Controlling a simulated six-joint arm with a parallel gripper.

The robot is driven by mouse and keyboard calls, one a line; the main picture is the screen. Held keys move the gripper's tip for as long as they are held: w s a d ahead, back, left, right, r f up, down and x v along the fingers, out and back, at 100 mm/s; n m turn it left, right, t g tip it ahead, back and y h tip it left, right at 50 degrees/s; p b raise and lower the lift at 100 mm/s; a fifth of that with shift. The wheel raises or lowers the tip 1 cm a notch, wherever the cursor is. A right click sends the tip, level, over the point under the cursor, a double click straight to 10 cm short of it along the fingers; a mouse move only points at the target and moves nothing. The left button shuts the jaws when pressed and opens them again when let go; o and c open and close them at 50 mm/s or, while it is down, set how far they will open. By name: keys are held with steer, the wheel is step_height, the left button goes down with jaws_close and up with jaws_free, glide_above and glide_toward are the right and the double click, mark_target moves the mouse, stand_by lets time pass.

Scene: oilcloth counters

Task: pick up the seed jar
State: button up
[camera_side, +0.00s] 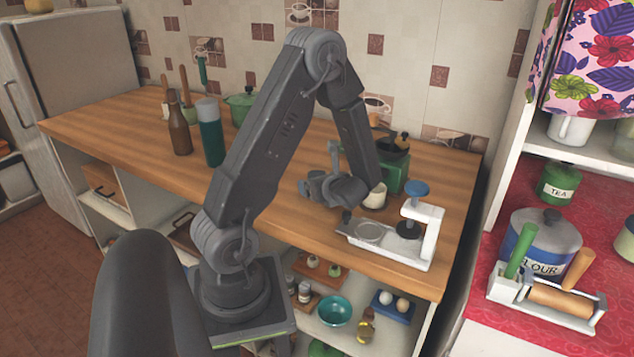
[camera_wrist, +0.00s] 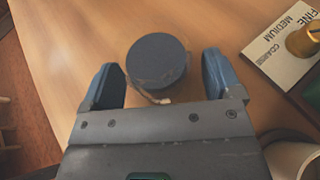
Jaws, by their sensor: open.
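A round, dark grey-blue top (camera_wrist: 158,60) with a small pale tag at its lower edge shows in the wrist view; it looks like the seed jar seen from above, though I see no lettering. It stands on the wooden counter. My gripper (camera_wrist: 160,78) is open, with one blue finger to the left of the jar and one to the right. The jar's near edge lies between the fingers, with gaps on both sides. In the side view my gripper (camera_side: 325,188) is low over the counter, and I cannot make out the jar there.
A green grinder (camera_side: 394,172) and a pale cup (camera_side: 375,197) stand right of my gripper. A brown bottle (camera_side: 179,133) and a teal flask (camera_side: 211,140) stand farther left. The counter left of the jar is bare up to its edge.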

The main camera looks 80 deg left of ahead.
steer(key=shift+c, duration=0.4)
steer(key=c, duration=1)
steer(key=shift+r, duration=0.1)
